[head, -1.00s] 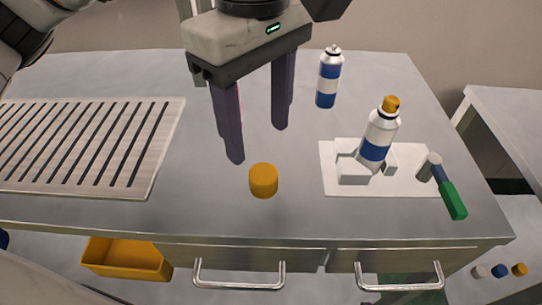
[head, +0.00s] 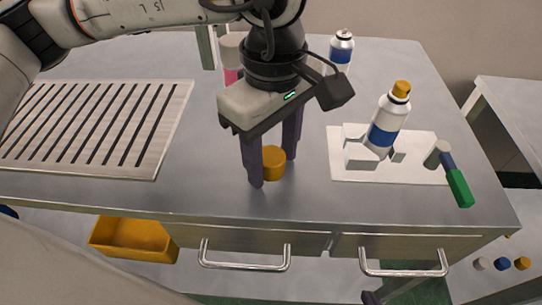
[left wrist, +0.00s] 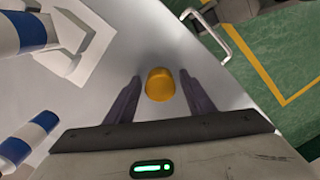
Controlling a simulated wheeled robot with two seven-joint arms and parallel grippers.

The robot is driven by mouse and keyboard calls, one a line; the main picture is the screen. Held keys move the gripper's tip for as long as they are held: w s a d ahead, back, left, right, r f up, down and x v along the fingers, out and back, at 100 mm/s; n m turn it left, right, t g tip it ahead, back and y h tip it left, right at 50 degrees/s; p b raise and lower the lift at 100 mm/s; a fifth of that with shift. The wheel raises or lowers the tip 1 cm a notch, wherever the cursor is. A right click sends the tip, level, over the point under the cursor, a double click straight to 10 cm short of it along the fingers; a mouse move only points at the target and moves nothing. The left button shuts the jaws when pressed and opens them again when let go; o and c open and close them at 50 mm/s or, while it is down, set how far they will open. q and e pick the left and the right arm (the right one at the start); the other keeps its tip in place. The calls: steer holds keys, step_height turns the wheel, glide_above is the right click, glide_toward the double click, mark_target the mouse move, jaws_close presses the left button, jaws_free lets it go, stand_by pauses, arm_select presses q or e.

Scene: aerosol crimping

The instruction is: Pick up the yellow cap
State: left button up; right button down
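The yellow cap (head: 273,163) stands on the grey table near its front edge. My left gripper (head: 272,167) is lowered around it, one finger on each side. In the left wrist view the cap (left wrist: 160,84) lies between the two dark fingers, with a visible gap on both sides, so the gripper is open. In the head view the near finger hides part of the cap's left side. A dark fingertip, apparently of my right gripper (head: 370,297), shows at the bottom edge; the rest is out of frame.
A spray can with a yellow top (head: 389,121) stands tilted at a white fixture (head: 430,173). A green-handled tool (head: 459,187) lies right of it. Another can (head: 341,52) stands behind. A slotted board (head: 95,130) lies left. A yellow bin (head: 130,240) is below the table edge.

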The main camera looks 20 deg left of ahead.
arm_select(q)
steer(key=c, duration=0.8)
steer(key=shift+o, duration=0.2)
